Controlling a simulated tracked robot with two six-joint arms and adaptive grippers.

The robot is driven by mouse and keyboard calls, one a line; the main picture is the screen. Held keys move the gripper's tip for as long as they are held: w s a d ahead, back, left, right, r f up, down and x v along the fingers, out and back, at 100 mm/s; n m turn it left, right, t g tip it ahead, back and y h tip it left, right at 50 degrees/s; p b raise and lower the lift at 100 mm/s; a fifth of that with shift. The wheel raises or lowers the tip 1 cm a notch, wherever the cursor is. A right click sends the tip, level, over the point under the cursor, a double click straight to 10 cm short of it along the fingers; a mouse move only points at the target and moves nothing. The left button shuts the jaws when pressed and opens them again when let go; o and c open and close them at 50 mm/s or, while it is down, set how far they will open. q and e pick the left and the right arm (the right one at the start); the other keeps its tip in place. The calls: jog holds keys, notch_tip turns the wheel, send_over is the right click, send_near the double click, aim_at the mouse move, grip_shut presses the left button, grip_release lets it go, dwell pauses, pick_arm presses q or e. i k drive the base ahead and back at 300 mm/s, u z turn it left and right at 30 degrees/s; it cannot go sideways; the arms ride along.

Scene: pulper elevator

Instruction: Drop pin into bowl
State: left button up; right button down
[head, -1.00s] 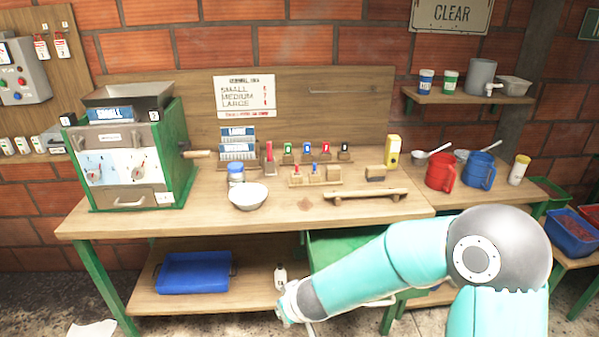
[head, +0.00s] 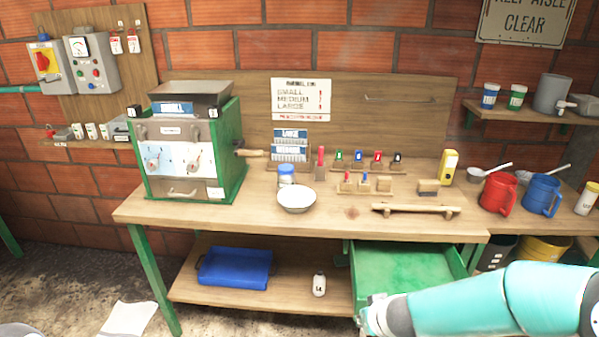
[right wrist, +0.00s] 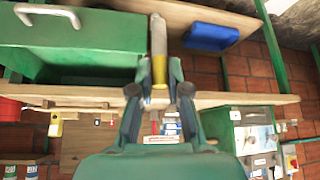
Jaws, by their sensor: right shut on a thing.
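The white bowl (head: 296,199) stands on the workbench, near its front edge, just in front of a blue-capped jar (head: 286,174). My right gripper (right wrist: 159,84) is shut on the pin (right wrist: 158,45), a pale grey rod with a yellow end between the fingers. In the head view, the right gripper (head: 370,316) is low, in front of the bench by the green drawer, below and right of the bowl. The pin cannot be made out there. I cannot see the bowl in the right wrist view. My left gripper is not in view.
The green drawer (head: 408,266) is pulled open under the benchtop. A green-sided machine (head: 190,150) stands left of the bowl. Small colored pieces in wooden holders and a wooden bar (head: 416,210) lie to its right. A blue tray (head: 235,268) and white bottle (head: 319,285) are on the lower shelf.

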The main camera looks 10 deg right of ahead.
aim_at(291, 203)
jog(key=z, duration=0.05)
jog(key=i, duration=1)
jog(key=u, duration=0.1)
